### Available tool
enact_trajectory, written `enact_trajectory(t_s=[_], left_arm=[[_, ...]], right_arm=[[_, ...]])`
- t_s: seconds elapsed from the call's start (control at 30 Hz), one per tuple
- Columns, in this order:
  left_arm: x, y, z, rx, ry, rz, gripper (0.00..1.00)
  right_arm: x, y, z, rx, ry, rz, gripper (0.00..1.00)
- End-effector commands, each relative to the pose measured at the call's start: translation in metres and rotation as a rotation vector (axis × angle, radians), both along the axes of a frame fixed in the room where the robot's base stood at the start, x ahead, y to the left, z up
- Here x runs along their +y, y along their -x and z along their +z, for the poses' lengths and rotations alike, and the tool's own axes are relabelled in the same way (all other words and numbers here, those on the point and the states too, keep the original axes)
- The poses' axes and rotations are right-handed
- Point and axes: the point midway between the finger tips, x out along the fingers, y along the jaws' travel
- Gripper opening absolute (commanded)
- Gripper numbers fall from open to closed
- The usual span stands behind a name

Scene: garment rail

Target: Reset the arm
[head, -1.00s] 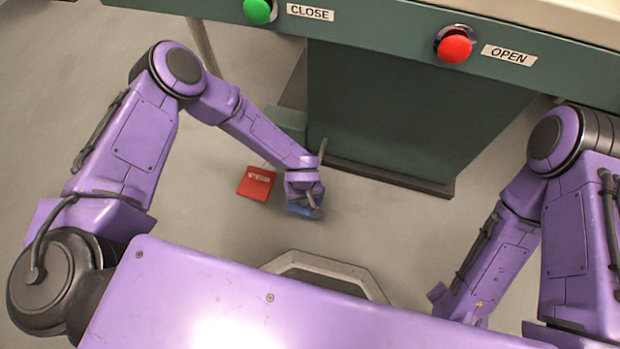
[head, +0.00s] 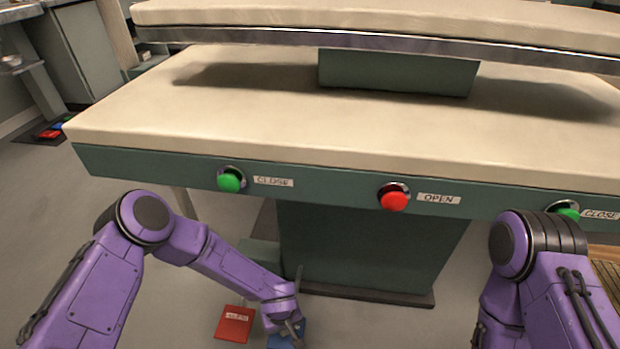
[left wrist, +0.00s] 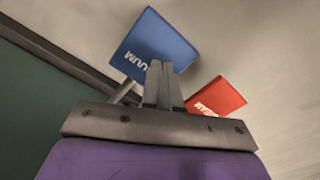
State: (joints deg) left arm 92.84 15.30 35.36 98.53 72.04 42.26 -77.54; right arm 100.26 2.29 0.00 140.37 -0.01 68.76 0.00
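My left arm reaches down in front of the press, and its gripper (head: 294,333) is low near the floor, close above the blue pedal (head: 284,342). In the left wrist view the two fingers (left wrist: 163,80) stand together, shut with nothing between them. The blue pedal (left wrist: 155,45) shows beyond the fingertips there; I cannot tell whether they touch it. The red pedal (left wrist: 214,98) is to its right. My right arm is at the right edge of the head view; its gripper is out of the picture.
The press table (head: 330,120) spans the view, its upper plate (head: 400,25) raised above it. Its green front carries a green CLOSE button (head: 230,181), a red OPEN button (head: 393,198) and another green button (head: 567,211). The green pedestal (head: 360,250) stands behind my gripper. Floor at left is free.

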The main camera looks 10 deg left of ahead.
Motion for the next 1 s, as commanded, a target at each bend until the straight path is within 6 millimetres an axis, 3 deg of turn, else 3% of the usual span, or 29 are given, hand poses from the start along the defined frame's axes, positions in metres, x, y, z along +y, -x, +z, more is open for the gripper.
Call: enact_trajectory(t_s=[0.1,0.23,0.37,0.57,0.7,0.77,0.8,1.0], left_arm=[[0.0,0.0,0.0,0.001,-0.002,0.034,0.0],[0.013,0.009,-0.002,-0.034,-0.064,0.223,0.0],[0.062,0.066,-0.01,-0.144,-0.204,0.312,0.0],[0.126,0.134,0.007,-0.292,-0.239,0.282,0.0],[0.168,0.179,0.034,-0.293,-0.235,0.157,0.0],[0.192,0.187,0.047,-0.283,-0.282,0.093,0.0],[0.19,0.18,0.07,-0.297,-0.278,0.095,0.0],[0.188,0.181,0.136,-0.292,-0.275,0.098,0.0]], right_arm=[[0.0,0.0,0.0,0.0,0.0,0.0,0.43],[0.0,0.0,0.0,0.0,0.0,0.0,0.43],[0.0,0.0,0.0,0.0,0.0,0.0,0.43],[0.0,0.0,0.0,0.0,0.0,0.0,0.43],[0.0,0.0,0.0,0.0,0.0,0.0,0.43],[0.0,0.0,0.0,0.0,0.0,0.0,0.43],[0.0,0.0,0.023,0.001,-0.001,0.0,0.43],[0.0,0.0,0.092,0.0,0.0,0.0,0.43]])
